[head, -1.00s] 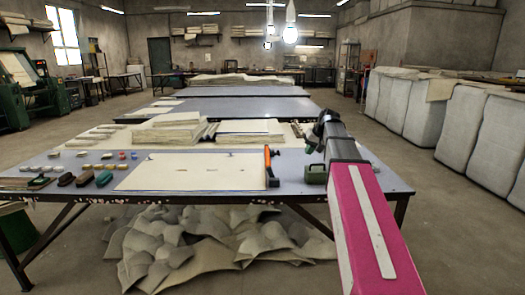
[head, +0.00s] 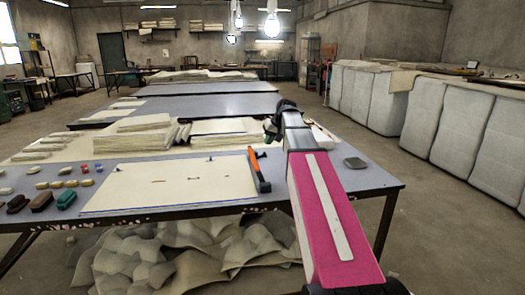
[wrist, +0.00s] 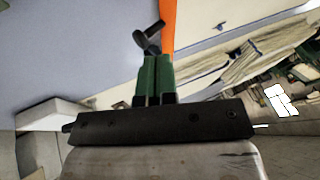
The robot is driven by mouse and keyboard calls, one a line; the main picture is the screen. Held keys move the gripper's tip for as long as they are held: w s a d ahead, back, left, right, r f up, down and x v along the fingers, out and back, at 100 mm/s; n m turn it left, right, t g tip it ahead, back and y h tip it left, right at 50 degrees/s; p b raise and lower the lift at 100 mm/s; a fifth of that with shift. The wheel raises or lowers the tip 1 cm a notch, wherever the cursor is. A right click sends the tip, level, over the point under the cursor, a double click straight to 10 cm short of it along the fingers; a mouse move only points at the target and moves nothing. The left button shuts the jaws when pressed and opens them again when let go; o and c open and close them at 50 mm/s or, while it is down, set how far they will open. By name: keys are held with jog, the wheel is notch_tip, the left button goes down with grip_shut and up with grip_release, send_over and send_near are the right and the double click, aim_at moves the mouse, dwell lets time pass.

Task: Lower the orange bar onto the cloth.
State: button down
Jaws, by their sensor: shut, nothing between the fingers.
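The pale cloth (head: 160,187) lies flat on the blue-grey table with a few small dark marks on it. The orange bar (head: 257,168) is at the cloth's right edge, with dark parts at its near end and side. I cannot tell whether it touches the cloth. My gripper (wrist: 156,58) is shut and empty, its green fingers together. In the wrist view the orange bar (wrist: 167,20) passes just beyond the fingertips, beside a dark knob (wrist: 150,38). In the head view my arm partly hides the gripper, which is right of the bar and farther back.
Stacks of folded cloth (head: 140,140) stand behind the cloth. Several small coloured pieces (head: 70,183) and dark brush-like blocks (head: 42,201) lie at the left. A small grey object (head: 355,162) sits on the table (head: 370,182) right of my arm. Large padded bins (head: 460,125) stand at the right.

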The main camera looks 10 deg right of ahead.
aim_at(253, 159)
jog(key=x, duration=0.9)
jog(key=shift+f, duration=0.25)
jog(key=shift+a+h, duration=0.65)
jog(key=shift+h, duration=0.15)
jog(key=shift+a+f+n+h, duration=0.1)
jog(key=shift+a+n+h, duration=0.2)
jog(key=shift+a+h, duration=0.65)
jog(key=a+h, duration=0.1)
jog(key=a+f+h, duration=0.1)
jog(key=h, duration=0.1)
jog(key=shift+w+a+f+n+h, duration=0.1)
jog(key=shift+a+n+h, duration=0.15)
jog(key=shift+n, duration=0.05)
jog(key=h, duration=0.1)
jog(key=a+f+h, duration=0.1)
jog(key=shift+a+f+h, duration=0.2)
jog(key=shift+a+h, duration=0.1)
jog(key=shift+a+f+n+h, duration=0.45)
jog(key=shift+f+h, duration=0.2)
jog(key=shift+h, duration=0.55)
jog(key=shift+a+f+h, duration=0.25)
jog(key=shift+f+h, duration=0.15)
jog(key=shift+a+f, duration=0.15)
jog(key=shift+f, duration=0.2)
